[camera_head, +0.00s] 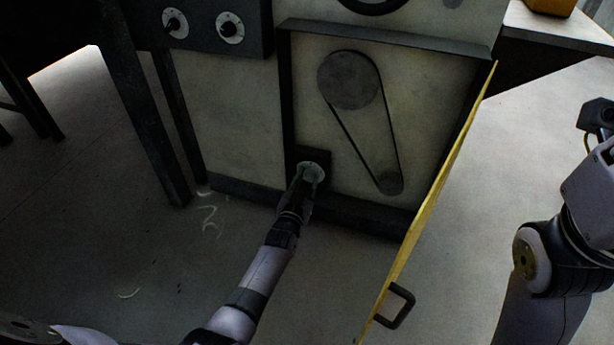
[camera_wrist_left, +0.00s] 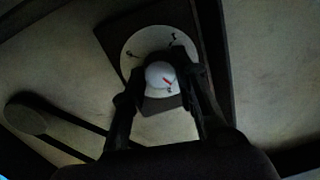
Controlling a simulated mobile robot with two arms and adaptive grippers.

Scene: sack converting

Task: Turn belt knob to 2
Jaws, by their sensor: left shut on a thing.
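In the head view the dial (camera_head: 315,168) is low on the machine, at the lower left of the belt recess. My left gripper (camera_head: 309,178) is shut on the knob, with one finger on each side (camera_wrist_left: 160,88), and hides part of the dial. My right arm stands at the right edge; its gripper cannot be made out clearly.
A belt (camera_head: 364,135) runs between a large pulley (camera_head: 348,80) and a small one (camera_head: 389,182). A yellow door (camera_head: 432,198) with a dark handle (camera_head: 394,306) stands open to the right. Two other knobs (camera_head: 174,24) (camera_head: 229,28) are on the upper left panel.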

